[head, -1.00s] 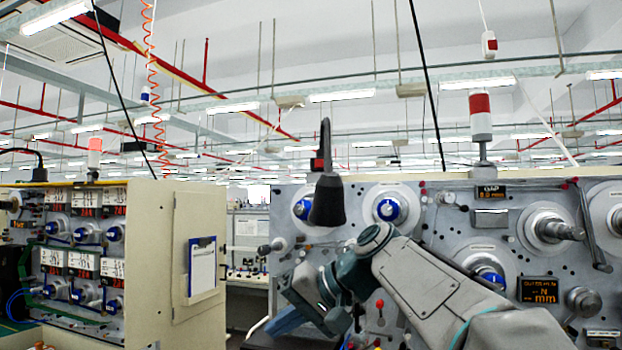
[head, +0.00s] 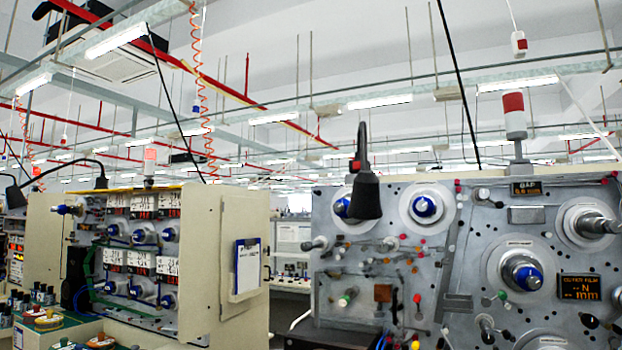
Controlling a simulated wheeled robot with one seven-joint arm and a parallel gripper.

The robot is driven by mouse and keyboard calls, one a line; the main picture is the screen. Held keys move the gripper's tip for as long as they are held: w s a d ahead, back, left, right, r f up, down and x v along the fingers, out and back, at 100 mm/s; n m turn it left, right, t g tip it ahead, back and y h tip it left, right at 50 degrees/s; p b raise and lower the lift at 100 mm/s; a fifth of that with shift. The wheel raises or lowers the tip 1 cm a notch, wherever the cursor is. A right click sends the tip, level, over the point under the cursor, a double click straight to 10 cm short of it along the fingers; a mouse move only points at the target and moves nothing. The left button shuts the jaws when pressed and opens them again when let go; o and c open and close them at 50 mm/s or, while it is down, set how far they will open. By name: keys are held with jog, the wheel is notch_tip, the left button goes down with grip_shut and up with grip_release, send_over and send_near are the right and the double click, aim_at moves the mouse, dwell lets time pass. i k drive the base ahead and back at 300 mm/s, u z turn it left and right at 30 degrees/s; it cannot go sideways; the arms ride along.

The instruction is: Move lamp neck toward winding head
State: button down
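A larger blue-tipped spindle (head: 523,273) sits lower right. Which part is the winding head I cannot tell. My gripper is not in view.
A beige cabinet (head: 228,260) with a clipboard (head: 247,266) stands left of the panel, its front holding several small blue-knobbed units. A red-and-white signal light (head: 514,115) rises above the panel. Small posts with coloured knobs (head: 416,298) stick out below the lamp.

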aim_at(362, 138)
jog(key=u, duration=0.45)
jog(key=i, duration=1.25)
jog(key=z, duration=0.8)
